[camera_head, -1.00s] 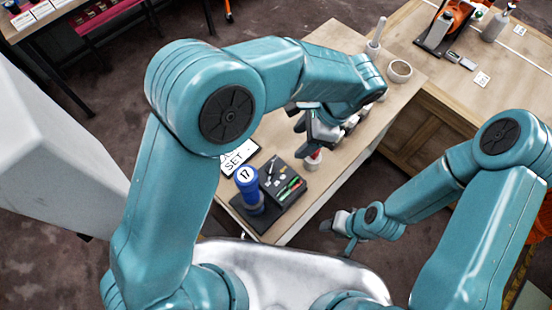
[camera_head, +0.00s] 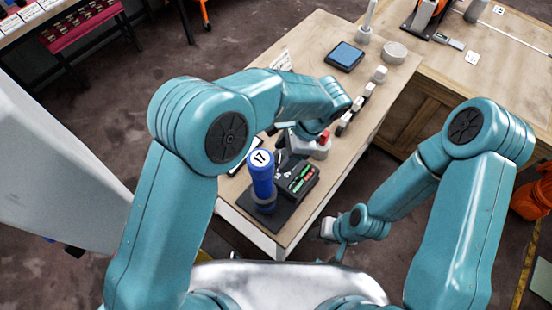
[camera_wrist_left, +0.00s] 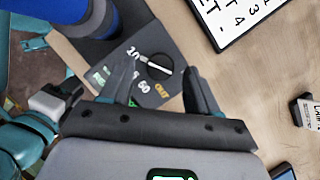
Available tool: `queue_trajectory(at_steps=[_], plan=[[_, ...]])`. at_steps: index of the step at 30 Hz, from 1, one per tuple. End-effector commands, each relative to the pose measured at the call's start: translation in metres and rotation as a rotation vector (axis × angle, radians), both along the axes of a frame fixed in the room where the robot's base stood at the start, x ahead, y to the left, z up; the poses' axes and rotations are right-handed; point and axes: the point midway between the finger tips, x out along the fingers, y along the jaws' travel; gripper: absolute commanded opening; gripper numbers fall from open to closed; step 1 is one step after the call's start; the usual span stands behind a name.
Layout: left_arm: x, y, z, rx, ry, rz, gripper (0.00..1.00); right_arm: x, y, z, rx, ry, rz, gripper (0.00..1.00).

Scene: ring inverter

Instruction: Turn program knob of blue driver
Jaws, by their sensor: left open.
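The blue driver (camera_head: 262,180), marked 17, stands upright on a dark base plate near the table's near end. Its black control box (camera_head: 303,181) sits beside it with green and red markings. In the left wrist view, the round black program knob (camera_wrist_left: 158,67) has a white pointer bar, with printed numbers and orange OUT lettering nearby. My left gripper (camera_head: 285,158) is over the box; in the left wrist view its two open fingers (camera_wrist_left: 163,76) lie either side of the knob, apart from it. My right gripper (camera_head: 329,229) hangs beside the table; its jaw opening is unclear.
A white and red button-like piece (camera_head: 323,146) stands just beyond the box. A white sign (camera_wrist_left: 236,18) with black text lies near the driver. Farther along are several small white-capped pieces, a blue-topped device (camera_head: 345,55) and a round bowl (camera_head: 394,52).

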Motion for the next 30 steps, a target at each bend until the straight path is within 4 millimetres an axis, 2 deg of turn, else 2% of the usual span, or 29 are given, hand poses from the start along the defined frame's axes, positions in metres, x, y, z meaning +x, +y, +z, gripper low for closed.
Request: queue_trajectory(at_steps=[3,12,13,15,18,30], plan=[[0.0014,-0.0023,-0.0073,0.000,-0.001,-0.001,0.60,0.0004,-0.0001,-0.0052,0.000,-0.001,0.000,0.43],[0.0023,-0.0052,-0.0075,0.000,-0.001,-0.004,0.60,0.0002,0.0000,-0.0048,0.000,-0.001,0.000,0.43],[0.0022,-0.0052,-0.0075,0.000,-0.001,-0.004,0.57,0.0002,-0.0001,-0.0049,0.000,-0.001,0.000,0.43],[0.0021,-0.0049,-0.0076,0.000,0.000,-0.002,0.34,0.0004,-0.0001,-0.0049,0.000,-0.001,0.000,0.43],[0.0025,-0.0043,-0.0075,0.000,-0.002,-0.003,0.05,0.0004,-0.0001,-0.0050,0.000,-0.001,0.000,0.43],[0.0014,-0.0004,-0.0062,0.002,-0.002,0.000,0.05,0.0003,-0.0001,-0.0047,0.000,-0.001,0.000,0.43]])
